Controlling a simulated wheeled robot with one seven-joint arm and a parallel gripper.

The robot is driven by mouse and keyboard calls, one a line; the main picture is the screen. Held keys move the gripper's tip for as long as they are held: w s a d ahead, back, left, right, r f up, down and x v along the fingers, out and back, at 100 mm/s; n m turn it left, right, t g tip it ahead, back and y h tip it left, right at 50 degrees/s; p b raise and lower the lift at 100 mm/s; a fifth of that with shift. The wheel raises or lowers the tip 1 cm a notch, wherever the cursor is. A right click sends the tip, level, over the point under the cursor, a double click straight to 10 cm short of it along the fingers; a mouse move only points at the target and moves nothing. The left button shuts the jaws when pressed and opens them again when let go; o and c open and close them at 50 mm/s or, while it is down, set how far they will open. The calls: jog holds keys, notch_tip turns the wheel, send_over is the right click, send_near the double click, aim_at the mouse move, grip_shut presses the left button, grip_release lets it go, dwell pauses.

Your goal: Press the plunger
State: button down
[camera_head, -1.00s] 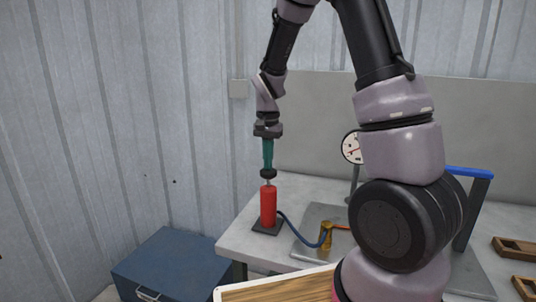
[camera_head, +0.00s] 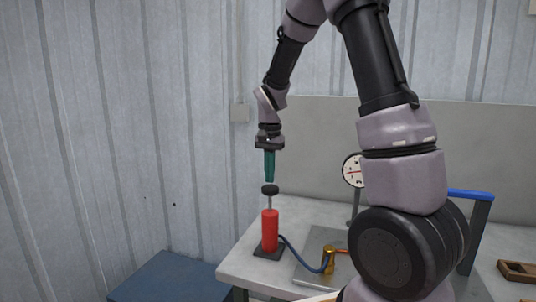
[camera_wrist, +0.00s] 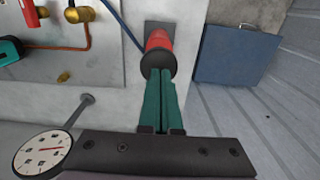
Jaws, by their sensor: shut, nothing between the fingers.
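The plunger is a black round knob (camera_head: 270,190) on a thin metal rod that rises from a red upright cylinder (camera_head: 270,230) on a dark base plate at the table's left corner. In the head view, my gripper (camera_head: 270,181), with teal fingers, points straight down just above the knob, with its fingertips close to it. The fingers are shut and hold nothing. In the wrist view, the shut fingers (camera_wrist: 160,74) reach toward the black knob (camera_wrist: 158,62), and the red cylinder (camera_wrist: 158,40) shows behind it. Whether the tips touch the knob is hard to tell.
A blue hose (camera_head: 305,264) runs from the cylinder to a brass fitting (camera_head: 328,260) on a metal plate. A round dial gauge (camera_head: 353,171) stands behind. A blue chest (camera_head: 172,278) sits on the floor at left. A blue-topped frame (camera_head: 470,194) is at right.

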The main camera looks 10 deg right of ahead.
notch_tip(320, 180, up, 7)
jog(key=shift+r, duration=0.2)
jog(key=shift+r, duration=0.1)
dwell(0.9)
notch_tip(320, 180, up, 5)
send_over(271, 186)
jog(key=shift+a+r, duration=0.1)
jog(key=shift+a, duration=0.05)
notch_tip(271, 186, down, 14)
jog(key=shift+f, duration=0.1)
dwell(0.6)
jog(key=shift+f, duration=2.75)
